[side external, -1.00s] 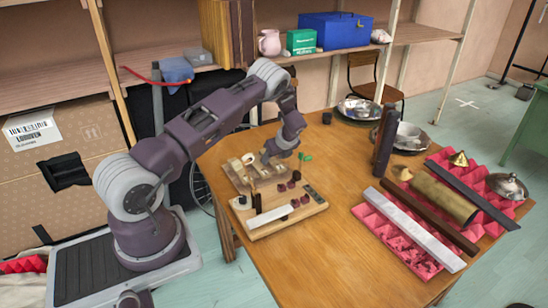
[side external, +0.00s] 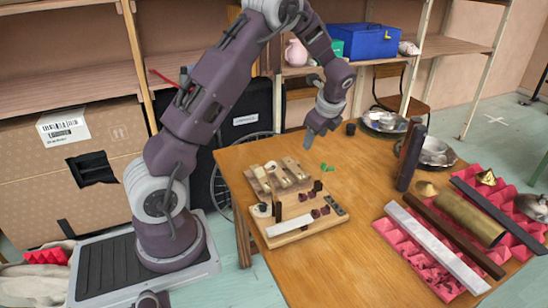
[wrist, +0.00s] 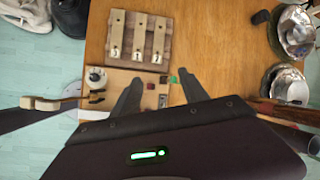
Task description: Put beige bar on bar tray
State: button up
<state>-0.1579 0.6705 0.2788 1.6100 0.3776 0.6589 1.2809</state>
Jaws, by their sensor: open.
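The wooden bar tray (side external: 262,184) stands on the table at the left of the side view, with beige bars (side external: 291,168) lying across it. In the wrist view, three beige bars (wrist: 138,33) lie side by side on the tray (wrist: 168,48), with dark marks near their lower ends. Which one is the task's bar, I cannot tell. My gripper (side external: 309,140) is raised above the table, behind and right of the tray, and apart from it. In the wrist view my gripper (wrist: 160,92) has its two fingers spread, with nothing held between them.
A wooden board (side external: 318,230) with a white bar, dark blocks and a knob stands in front of the tray. Small green pieces (side external: 327,168) lie to the right. Dark upright posts (side external: 410,155), metal bowls (side external: 384,121) and pink foam with long bars (side external: 432,262) occupy the right side.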

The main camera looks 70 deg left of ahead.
jog(key=s+d+r+n+t+h, duration=0.3)
jog(key=s+d+r+n, duration=0.5)
jog(key=s+d+r, duration=0.65)
jog(key=s+d+n+t+h, duration=0.1)
jog(key=s+d+n, duration=0.4)
jog(key=s+d, duration=0.5)
jog(key=s+r+h, duration=0.1)
jog(key=s, duration=0.3)
jog(key=shift+d+n+t, duration=0.3)
jog(key=shift+d+n, duration=0.05)
jog(key=shift+n, duration=0.05)
jog(key=shift+s, duration=0.1)
